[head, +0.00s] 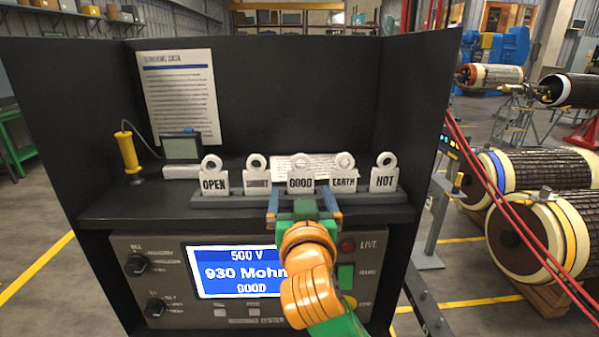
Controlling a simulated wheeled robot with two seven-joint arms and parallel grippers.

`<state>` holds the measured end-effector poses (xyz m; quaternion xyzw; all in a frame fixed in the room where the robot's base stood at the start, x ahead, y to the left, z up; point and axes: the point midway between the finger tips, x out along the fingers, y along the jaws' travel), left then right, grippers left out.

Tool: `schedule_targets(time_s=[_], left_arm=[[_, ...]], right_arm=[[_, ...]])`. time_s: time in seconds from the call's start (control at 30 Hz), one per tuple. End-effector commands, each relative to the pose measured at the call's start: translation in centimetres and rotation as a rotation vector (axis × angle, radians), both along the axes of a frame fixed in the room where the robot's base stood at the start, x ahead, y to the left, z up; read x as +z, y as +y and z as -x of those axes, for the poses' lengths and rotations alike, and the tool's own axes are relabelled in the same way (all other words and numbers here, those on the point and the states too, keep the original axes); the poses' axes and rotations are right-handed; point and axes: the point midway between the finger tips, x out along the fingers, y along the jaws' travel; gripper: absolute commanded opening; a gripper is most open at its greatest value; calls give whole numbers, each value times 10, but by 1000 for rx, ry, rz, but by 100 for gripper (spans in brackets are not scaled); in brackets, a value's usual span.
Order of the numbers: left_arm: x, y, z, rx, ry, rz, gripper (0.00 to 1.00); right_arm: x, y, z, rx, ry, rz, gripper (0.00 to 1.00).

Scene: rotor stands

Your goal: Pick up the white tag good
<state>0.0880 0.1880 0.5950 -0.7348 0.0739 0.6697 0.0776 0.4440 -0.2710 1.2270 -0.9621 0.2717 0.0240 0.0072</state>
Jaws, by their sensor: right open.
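The white tag marked GOOD (300,183) stands upright in the grey rack (226,199) on the black shelf, in the middle of a row of white tags. Its top is hard to pick out against a pale printed card behind it. My right gripper (301,194) is open and empty, in front of the rack. Its two blue fingers point at the GOOD tag, one to each side of it in the picture. I cannot tell whether the fingers touch the tag. My left gripper is not in view.
The OPEN tag (214,182), a tag with unreadable lettering (257,183), EARTH (344,183) and HOT (384,181) stand close beside it. A tester panel (237,272) reading 930 Mohm GOOD sits below. A yellow-handled probe (128,152) stands left. Dark walls (300,90) enclose the shelf.

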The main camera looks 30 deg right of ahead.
Motion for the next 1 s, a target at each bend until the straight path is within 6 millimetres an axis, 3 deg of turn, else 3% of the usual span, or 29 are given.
schedule_targets(time_s=[0.13,0.23,0.5,0.7,0.77,1.0], left_arm=[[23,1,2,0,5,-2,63],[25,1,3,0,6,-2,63],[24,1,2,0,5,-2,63],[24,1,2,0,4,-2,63],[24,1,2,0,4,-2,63],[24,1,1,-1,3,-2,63]], right_arm=[[12,-17,-24,-6,6,4,100],[7,-26,-39,-5,5,3,100],[4,-28,-45,0,2,0,100],[4,-28,-45,-1,2,0,46],[4,-28,-45,-1,2,0,33],[4,-28,-45,-1,2,0,33]])
